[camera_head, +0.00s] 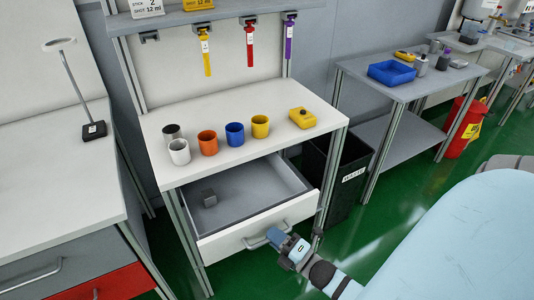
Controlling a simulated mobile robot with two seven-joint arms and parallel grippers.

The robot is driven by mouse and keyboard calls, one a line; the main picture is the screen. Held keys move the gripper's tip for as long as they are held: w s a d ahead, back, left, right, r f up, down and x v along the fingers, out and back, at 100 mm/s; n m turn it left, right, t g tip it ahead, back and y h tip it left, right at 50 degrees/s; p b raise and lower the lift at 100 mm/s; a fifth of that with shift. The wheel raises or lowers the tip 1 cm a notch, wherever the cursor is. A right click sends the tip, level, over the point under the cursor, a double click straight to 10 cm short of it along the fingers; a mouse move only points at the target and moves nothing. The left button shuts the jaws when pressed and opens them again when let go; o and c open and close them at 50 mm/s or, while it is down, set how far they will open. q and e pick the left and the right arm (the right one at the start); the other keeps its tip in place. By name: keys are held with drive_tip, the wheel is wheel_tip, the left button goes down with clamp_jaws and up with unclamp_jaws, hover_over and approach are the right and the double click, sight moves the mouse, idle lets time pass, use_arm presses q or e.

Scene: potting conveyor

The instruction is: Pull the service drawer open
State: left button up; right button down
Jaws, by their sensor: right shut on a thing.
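The service drawer (228,248) with a white front is under the middle table. It stands open, and its grey inside shows. A small dark grey block (209,198) lies in it toward the left. A curved grey handle (252,241) is on the drawer front. My right gripper (276,236), blue and grey, comes from the lower right and is shut on the right part of the handle. The fingertips partly hide the handle there. My left gripper is not in view.
Several cups, among them an orange one (208,142), and a yellow device (302,118) stand on the tabletop (180,105). A black waste bin (346,180) stands right of the drawer. A left bench (50,190) is close by. Green floor is clear in front.

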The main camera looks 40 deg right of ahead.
drive_tip(key=shift+s+a, duration=0.1)
drive_tip(key=shift+s, duration=0.4)
drive_tip(key=c, duration=1.5)
unclamp_jaws()
drive_tip(key=shift+o, duration=0.2)
drive_tip(key=shift+s, duration=0.1)
drive_tip(key=v, duration=1.3)
drive_tip(key=shift+s, duration=0.35)
